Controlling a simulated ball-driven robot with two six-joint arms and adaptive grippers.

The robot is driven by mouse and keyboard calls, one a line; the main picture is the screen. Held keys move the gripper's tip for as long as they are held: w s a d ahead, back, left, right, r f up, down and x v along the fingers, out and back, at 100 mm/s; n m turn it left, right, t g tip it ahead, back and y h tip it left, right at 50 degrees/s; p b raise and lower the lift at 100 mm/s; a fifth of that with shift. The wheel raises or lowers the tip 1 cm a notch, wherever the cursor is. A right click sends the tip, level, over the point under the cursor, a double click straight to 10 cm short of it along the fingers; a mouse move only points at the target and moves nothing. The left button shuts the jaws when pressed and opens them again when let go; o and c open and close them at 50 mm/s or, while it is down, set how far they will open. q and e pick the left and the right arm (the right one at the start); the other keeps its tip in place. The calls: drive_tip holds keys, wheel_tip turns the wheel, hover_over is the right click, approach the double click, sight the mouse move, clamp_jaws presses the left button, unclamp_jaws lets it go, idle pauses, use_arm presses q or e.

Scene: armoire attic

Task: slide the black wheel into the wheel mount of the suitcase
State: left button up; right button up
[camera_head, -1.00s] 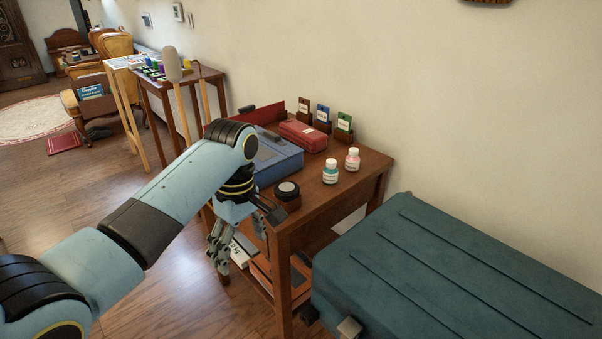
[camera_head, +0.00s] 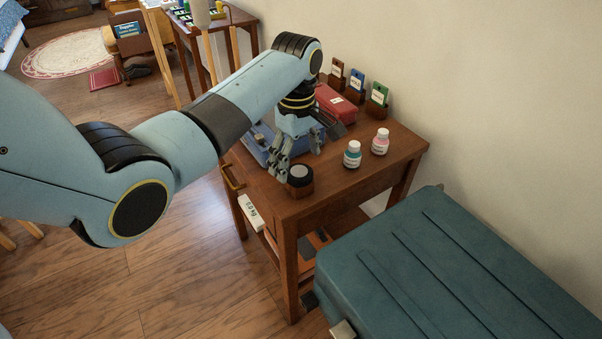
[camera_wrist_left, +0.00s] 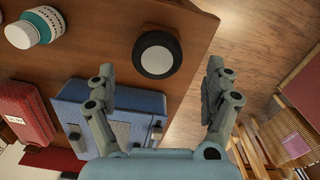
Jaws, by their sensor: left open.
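The black wheel (camera_head: 300,175) has a pale grey face and sits on a small brown wooden holder near the front edge of the wooden table. In the left wrist view the wheel (camera_wrist_left: 157,55) lies just beyond the fingertips, between their lines. My left gripper (camera_head: 298,150) is open and empty, low over the table just behind the wheel. It also shows in the left wrist view (camera_wrist_left: 160,70) with its fingers wide apart. The teal suitcase (camera_head: 440,250) lies right of the table. I cannot make out its wheel mount clearly. My right gripper is not in view.
Two small bottles (camera_head: 352,155) stand right of the wheel on the table (camera_head: 350,190). A blue case (camera_wrist_left: 135,100) and a red box (camera_head: 338,101) lie behind, with several tagged holders along the wall. Wooden floor (camera_head: 170,290) is clear at the front left.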

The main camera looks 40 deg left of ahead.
sight(299, 171)
use_arm(q)
wheel_tip(299, 171, down, 6)
drive_tip(key=shift+w+d+f+b, duration=0.1)
drive_tip(key=shift+w+b, duration=0.05)
drive_tip(key=shift+b, duration=0.35)
drive_tip(key=shift+c, duration=0.4)
drive_tip(key=c, duration=1.2)
